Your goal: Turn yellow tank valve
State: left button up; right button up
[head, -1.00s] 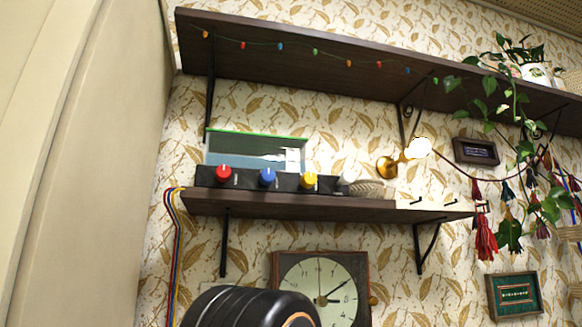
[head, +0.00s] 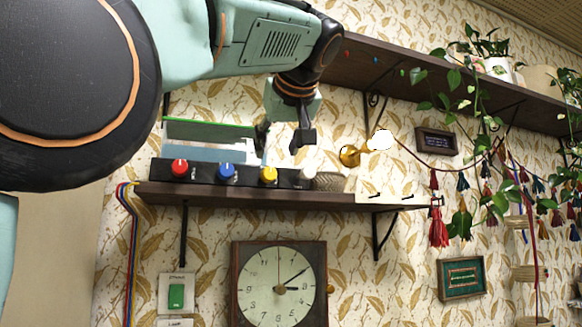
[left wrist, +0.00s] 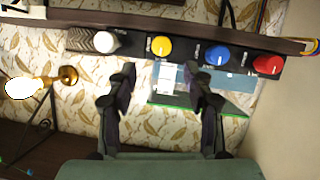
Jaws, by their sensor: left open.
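The yellow knob (head: 268,175) sits on a dark control panel on the lower shelf, between a blue knob (head: 226,172) and a white knob (head: 307,172). My left gripper (head: 278,148) is above the panel, close to the yellow knob in the head view. In the left wrist view the gripper (left wrist: 162,78) is open and empty, its two fingers apart. The yellow knob (left wrist: 161,46) lies beyond the fingertips, roughly between them, not held. A red knob (head: 180,168) is at the panel's left end. My right gripper is not in view.
The lower shelf (head: 340,199) bears the panel. A glass pane with a green edge (head: 210,125) stands behind it. A lit wall lamp (head: 350,155) is to the right. The long upper shelf (head: 420,92) is above; a clock (head: 280,285) hangs below.

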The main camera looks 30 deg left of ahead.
aim_at(270, 171)
pick_arm(q)
jog(key=x, duration=0.6)
jog(key=shift+a+f+p, duration=0.15)
jog(key=shift+a+p, duration=0.15)
jog(key=shift+a, duration=0.15)
jog(key=shift+w+f, duration=0.2)
jog(key=shift+w, duration=0.25)
jog(key=shift+w+a+f, duration=0.2)
jog(key=shift+w+a, duration=0.1)
jog(key=shift+a, duration=0.2)
jog(key=shift+s, duration=0.15)
jog(key=shift+c, duration=1.4)
jog(key=shift+s+d+r, duration=0.15)
jog(key=shift+d, duration=0.2)
jog(key=c, duration=0.3)
jog(key=shift+a, duration=0.1)
grip_shut()
